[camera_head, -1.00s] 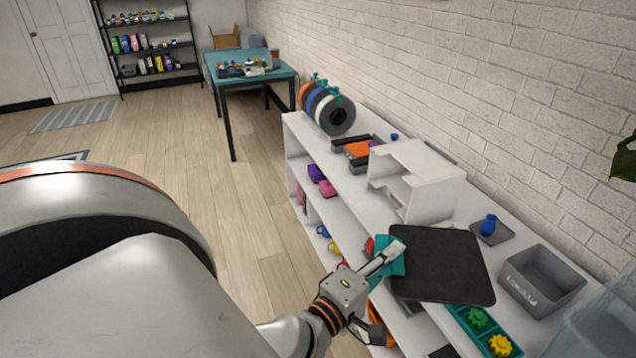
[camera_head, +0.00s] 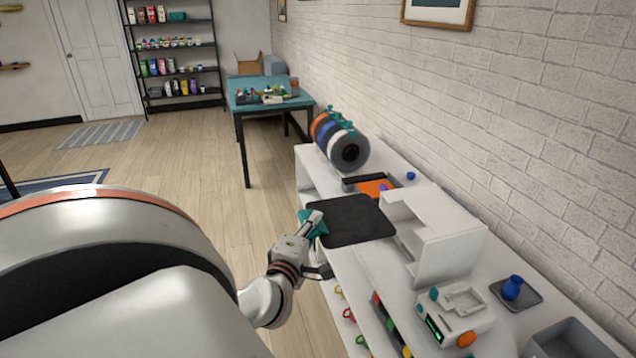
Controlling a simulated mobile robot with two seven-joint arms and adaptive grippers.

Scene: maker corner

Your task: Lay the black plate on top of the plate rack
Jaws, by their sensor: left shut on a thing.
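The black plate (camera_head: 348,221) is a flat dark square with a teal grip tab (camera_head: 308,232) at its left edge. My left gripper (camera_head: 315,219) is shut on this tab and holds the plate roughly level above the white shelf top, left of the white open-sided box. A low dark rack with an orange piece in it (camera_head: 378,188), which looks like the plate rack, lies just beyond the plate. The plate's far edge is close to it in the picture; the height gap cannot be told. My right gripper is not in view.
The white open-sided box (camera_head: 455,242) stands close to the plate's right side. Filament spools (camera_head: 347,150) stand beyond the rack. A small device with a green screen (camera_head: 455,318) and a blue vase on a grey tray (camera_head: 512,288) are nearer. A brick wall runs along the right.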

